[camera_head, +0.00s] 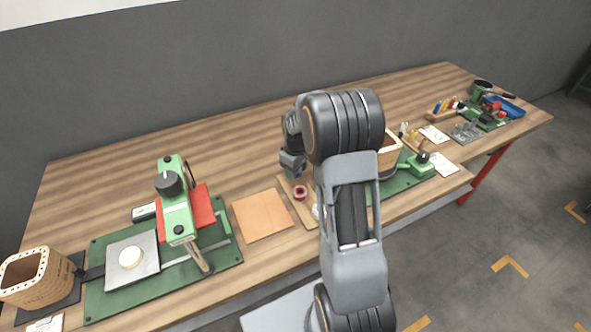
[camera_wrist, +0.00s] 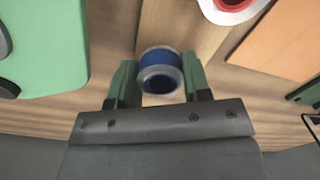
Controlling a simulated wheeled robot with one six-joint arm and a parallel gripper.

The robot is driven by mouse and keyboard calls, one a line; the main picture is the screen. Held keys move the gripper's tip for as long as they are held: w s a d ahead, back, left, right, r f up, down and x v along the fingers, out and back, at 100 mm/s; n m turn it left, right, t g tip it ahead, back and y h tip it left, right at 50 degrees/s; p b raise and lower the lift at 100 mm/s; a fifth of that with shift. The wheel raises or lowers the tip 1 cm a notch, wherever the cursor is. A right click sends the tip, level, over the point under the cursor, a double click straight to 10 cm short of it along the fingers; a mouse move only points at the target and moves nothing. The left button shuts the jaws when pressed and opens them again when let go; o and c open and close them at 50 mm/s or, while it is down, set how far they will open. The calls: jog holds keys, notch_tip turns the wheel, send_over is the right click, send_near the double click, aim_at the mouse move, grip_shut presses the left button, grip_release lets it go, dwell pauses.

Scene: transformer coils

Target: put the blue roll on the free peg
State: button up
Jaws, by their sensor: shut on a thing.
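In the wrist view my gripper (camera_wrist: 160,80) is shut on the blue roll (camera_wrist: 159,57), which has pale flanges and sits between the two green fingers. In the head view the gripper (camera_head: 291,172) is mostly hidden by my arm, and I cannot make out the blue roll there. The red roll (camera_head: 300,192) stands on a light wooden board (camera_head: 309,216); it also shows at the top right of the wrist view (camera_wrist: 232,5), apart from my gripper. I cannot make out a free peg in either view.
An orange-brown mat (camera_head: 262,215) lies left of the board. A green winding machine (camera_head: 176,205) stands further left. A wooden coil former (camera_head: 389,153) and a green base (camera_head: 400,180) are right of my arm. The table's back middle is clear.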

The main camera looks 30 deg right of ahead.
jog(key=shift+f+b, duration=0.3)
jog(key=shift+f, duration=0.15)
jog(key=o, duration=1.4)
jog(key=shift+c, duration=0.2)
jog(key=shift+r, duration=0.1)
jog(key=shift+r+p, duration=1.9)
jog(key=shift+r, duration=0.55)
